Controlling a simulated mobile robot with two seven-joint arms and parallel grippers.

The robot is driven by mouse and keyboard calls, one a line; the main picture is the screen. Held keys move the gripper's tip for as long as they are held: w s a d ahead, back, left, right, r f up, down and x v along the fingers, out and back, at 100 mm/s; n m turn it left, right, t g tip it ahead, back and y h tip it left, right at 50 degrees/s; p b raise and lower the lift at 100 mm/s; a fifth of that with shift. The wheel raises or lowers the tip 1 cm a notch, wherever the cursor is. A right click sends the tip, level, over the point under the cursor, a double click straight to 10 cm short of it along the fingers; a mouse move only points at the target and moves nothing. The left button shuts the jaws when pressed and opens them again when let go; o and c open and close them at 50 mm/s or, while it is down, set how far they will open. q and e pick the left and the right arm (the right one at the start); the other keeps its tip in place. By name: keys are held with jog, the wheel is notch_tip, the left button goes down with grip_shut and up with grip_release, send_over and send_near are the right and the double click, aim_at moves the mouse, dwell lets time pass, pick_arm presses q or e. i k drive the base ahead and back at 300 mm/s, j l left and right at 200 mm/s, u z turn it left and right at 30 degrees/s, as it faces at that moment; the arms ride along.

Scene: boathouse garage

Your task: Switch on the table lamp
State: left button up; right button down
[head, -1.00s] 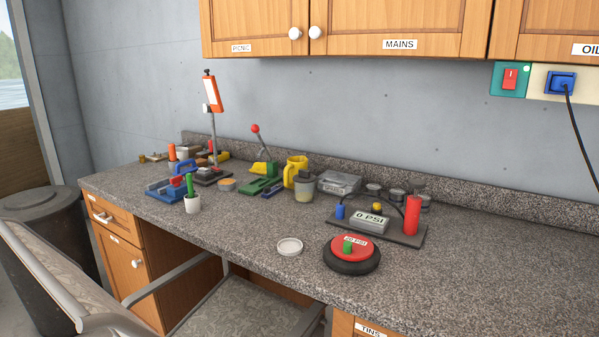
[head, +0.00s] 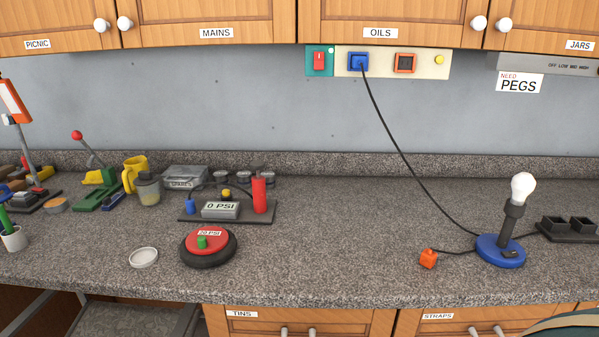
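The table lamp (head: 500,250) stands upright on the right of the counter, with a round blue base, a black stem and a bare white bulb (head: 523,187) that shows no clear glow. A small dark part, perhaps a switch, is on its base (head: 507,254). A short black cord runs left from the base to an orange plug (head: 428,259) lying loose on the counter. On the wall panel (head: 433,58) are an orange-framed socket (head: 405,63), a blue plug (head: 358,62) with a long black cord, and a red switch (head: 319,61). Neither gripper is in view.
The long cord passes behind the lamp, seemingly to a black twin box (head: 570,227). A round red-and-black gauge (head: 208,246), a pump board (head: 227,212) and a white lid (head: 144,258) are left. The middle counter is clear. Cabinets (head: 400,20) overhang the back.

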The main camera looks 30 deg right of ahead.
aim_at(512, 253)
jog(key=z, duration=2.2)
